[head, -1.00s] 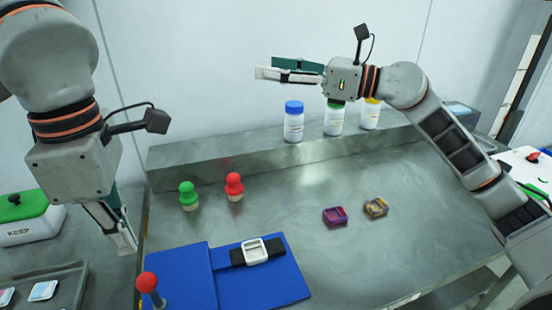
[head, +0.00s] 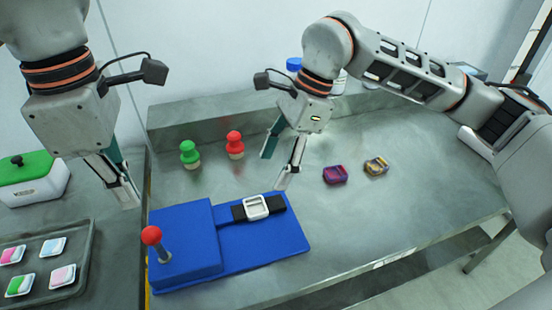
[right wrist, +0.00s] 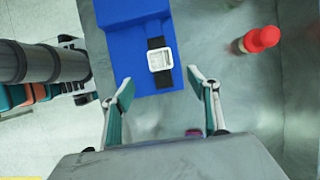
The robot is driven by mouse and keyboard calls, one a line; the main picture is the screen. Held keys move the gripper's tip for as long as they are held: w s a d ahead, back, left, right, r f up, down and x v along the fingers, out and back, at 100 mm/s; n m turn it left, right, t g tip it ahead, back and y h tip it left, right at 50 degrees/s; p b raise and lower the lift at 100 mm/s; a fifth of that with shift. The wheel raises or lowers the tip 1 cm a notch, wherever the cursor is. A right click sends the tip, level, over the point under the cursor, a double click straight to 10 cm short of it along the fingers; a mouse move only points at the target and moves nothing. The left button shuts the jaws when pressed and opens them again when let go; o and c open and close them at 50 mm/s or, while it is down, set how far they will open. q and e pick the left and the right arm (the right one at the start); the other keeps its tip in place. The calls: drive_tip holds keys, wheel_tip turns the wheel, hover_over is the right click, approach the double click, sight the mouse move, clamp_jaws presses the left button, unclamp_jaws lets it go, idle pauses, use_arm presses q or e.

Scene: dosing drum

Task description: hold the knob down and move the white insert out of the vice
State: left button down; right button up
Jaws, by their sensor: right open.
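The white insert (head: 256,207) is a square frame sitting between the black jaws (head: 238,213) of the blue vice (head: 185,240); it also shows in the right wrist view (right wrist: 160,59). The red ball knob (head: 151,235) stands on a metal stem at the vice's left end. My right gripper (head: 277,171) is open and empty, pointing down above and behind the insert, apart from it. In the right wrist view its fingers (right wrist: 165,104) are spread on the near side of the insert. My left gripper (head: 122,183) is behind and left of the knob, touching nothing; its finger gap is unclear.
Green (head: 190,154) and red (head: 235,145) handled pieces stand behind the vice. Purple (head: 335,174) and yellowish (head: 376,166) blocks lie to its right. A KEEP box (head: 35,186) and a tray (head: 78,285) with several tiles are at left. Bottles behind are mostly hidden by my right arm.

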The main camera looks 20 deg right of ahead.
sight(254, 209)
drive_tip(key=x, duration=1.1)
drive_tip(key=shift+a+f, duration=0.15)
drive_tip(key=c, duration=1.2)
